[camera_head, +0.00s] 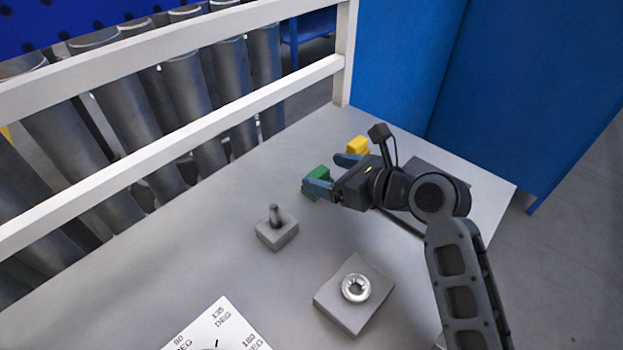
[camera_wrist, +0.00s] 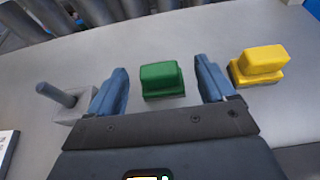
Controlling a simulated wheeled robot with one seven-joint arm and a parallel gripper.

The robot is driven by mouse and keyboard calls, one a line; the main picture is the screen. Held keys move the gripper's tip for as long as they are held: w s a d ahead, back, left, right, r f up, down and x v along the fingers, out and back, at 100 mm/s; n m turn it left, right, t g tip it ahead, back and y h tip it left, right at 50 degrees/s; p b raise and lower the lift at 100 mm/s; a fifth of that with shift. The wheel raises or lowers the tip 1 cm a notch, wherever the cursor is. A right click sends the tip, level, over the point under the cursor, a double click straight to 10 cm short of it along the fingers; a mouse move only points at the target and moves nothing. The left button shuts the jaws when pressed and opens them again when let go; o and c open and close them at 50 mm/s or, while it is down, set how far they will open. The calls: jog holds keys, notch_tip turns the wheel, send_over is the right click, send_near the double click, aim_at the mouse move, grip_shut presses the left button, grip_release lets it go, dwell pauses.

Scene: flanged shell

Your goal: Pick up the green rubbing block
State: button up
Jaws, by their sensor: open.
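The green rubbing block (camera_wrist: 162,78) lies on the grey table, a small block with a narrower upper part. In the wrist view it sits between the two blue fingers of my open gripper (camera_wrist: 161,88), slightly beyond the tips' middle, with gaps on both sides. In the head view the green block (camera_head: 316,180) is partly hidden behind one finger of my gripper (camera_head: 332,172). The fingers are low over the table, and I cannot tell their exact height. Nothing is held.
A yellow block (camera_wrist: 262,62) stands close to the right finger. A grey block with an upright peg (camera_head: 276,232) is left of my gripper. A grey block with a metal ring (camera_head: 355,289) and a dial card (camera_head: 217,329) lie nearer. A white rail (camera_head: 180,134) borders the table's far side.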

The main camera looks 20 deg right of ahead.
aim_at(321, 175)
jog(key=shift+s+f+x, duration=0.1)
jog(key=shift+f+x, duration=0.1)
jog(key=shift+x, duration=1.15)
jog(key=shift+s+f+x, duration=0.1)
jog(key=shift+f+x, duration=0.05)
jog(key=shift+x, duration=1.25)
jog(key=shift+a, duration=0.1)
jog(key=shift+c, duration=0.4)
jog(key=c, duration=1)
